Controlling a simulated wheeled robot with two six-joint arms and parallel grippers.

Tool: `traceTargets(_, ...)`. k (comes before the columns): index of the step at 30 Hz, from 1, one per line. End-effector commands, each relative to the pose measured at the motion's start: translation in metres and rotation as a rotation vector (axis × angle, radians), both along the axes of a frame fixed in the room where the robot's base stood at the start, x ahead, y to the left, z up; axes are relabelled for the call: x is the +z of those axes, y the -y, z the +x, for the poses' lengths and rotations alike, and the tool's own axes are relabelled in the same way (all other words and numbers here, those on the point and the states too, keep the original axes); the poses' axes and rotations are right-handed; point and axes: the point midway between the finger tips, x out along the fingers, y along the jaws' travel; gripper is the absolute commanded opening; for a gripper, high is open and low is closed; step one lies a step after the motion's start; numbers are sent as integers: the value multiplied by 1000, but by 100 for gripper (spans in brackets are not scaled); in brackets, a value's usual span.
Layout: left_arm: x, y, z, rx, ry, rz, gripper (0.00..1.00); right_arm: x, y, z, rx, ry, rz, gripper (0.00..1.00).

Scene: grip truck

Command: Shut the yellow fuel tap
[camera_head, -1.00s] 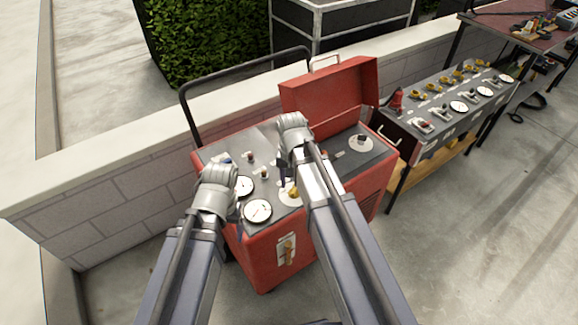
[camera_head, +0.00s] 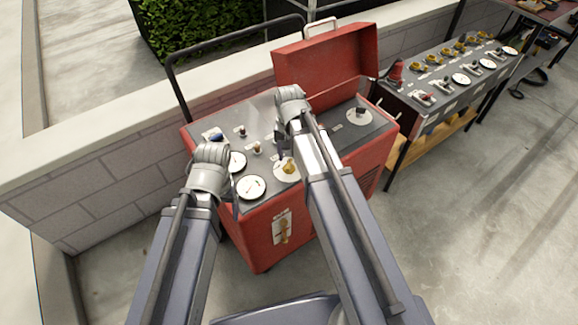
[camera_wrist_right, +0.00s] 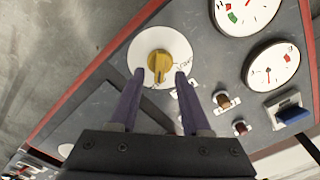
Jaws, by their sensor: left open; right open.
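The yellow fuel tap (camera_head: 288,167) is a small knob on a white round dial on the dark top panel of the red cart (camera_head: 265,235). In the right wrist view the tap (camera_wrist_right: 160,66) lies just beyond and between the two fingertips, with no clear contact. My right gripper (camera_wrist_right: 157,80) is open around empty space there. In the head view it (camera_head: 281,148) hangs over the panel beside the tap, partly hidden by its wrist. My left gripper (camera_head: 236,200) is open, mostly hidden behind its wrist, near the cart's front left edge.
Two white gauges, one at the panel's front left (camera_head: 251,187), small knobs and a blue switch (camera_head: 215,135) share the panel. The cart's red lid (camera_head: 325,65) stands open behind. A bench with several yellow taps (camera_head: 459,46) is at right.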

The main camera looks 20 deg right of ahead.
Motion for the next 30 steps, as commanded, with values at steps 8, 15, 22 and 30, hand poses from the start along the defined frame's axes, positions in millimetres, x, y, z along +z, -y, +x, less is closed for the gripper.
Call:
traceTargets(8,-29,0,0,0,0,0,78,-29,0,0,0,0,0,48)
traceTargets(15,-28,0,0,0,0,0,78,-28,0,0,0,0,0,48)
traceTargets(22,-28,0,0,0,0,0,78,-28,0,0,0,0,0,26)
traceTargets(30,-28,0,0,0,0,0,78,-28,0,0,0,0,0,0)
